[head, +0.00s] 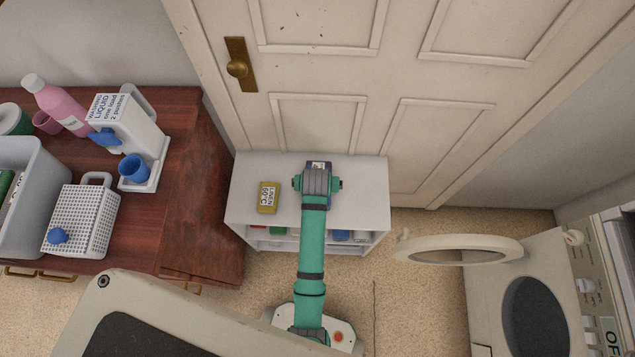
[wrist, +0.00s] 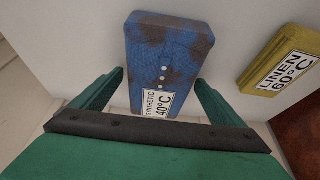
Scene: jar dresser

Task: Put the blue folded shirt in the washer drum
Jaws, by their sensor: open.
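My gripper (wrist: 158,82) is open, with a finger on either side of the shirt's labelled end and nothing gripped. In the head view my gripper (head: 317,181) is over the shelf top. The washer (head: 490,290) stands at the lower right with its round door (head: 458,243) swung open and its drum opening (head: 537,315) dark.
A yellow folded item (head: 268,197) labelled "LINEN 60°C" lies left of my gripper on the shelf top. A wooden dresser (head: 205,180) with a basket (head: 80,222), jug and bottles stands at the left. A closed door (head: 320,80) is behind. Carpet lies between shelf and washer.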

